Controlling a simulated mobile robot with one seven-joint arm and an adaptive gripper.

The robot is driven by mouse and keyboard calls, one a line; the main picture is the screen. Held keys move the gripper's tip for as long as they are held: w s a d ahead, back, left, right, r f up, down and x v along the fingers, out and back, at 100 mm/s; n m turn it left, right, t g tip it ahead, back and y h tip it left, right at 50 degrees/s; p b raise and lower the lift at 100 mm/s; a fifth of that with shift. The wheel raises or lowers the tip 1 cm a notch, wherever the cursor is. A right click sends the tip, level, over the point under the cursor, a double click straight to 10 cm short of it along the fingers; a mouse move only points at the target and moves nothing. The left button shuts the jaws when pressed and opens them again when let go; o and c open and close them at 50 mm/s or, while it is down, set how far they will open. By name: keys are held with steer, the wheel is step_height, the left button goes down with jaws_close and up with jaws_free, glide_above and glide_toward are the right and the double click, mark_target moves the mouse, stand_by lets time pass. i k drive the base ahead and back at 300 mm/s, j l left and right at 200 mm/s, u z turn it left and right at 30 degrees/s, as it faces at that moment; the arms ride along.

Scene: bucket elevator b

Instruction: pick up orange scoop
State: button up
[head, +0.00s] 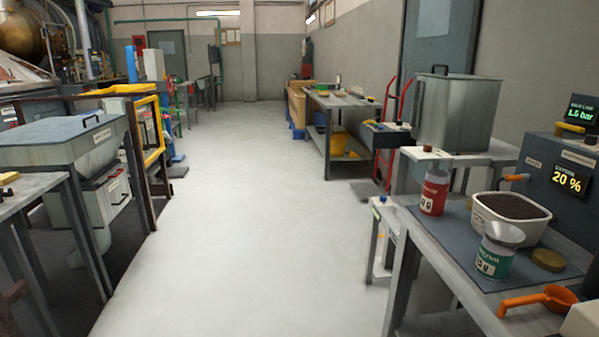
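The orange scoop (541,300) lies on the grey bench at the lower right of the head view. Its handle points left toward the bench's front edge and its round bowl is at the right. A pale box-like shape at the bottom right corner covers part of the bowl's lower side. My gripper is not in view.
On the bench's dark mat (457,234) stand a red can (433,192), a green can (496,254) with a funnel-like top, and a white tub (513,208) of dark grains. A display unit (566,180) stands behind. The floor aisle (230,230) is clear.

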mark_target(559, 300)
steer(key=z, duration=1.3)
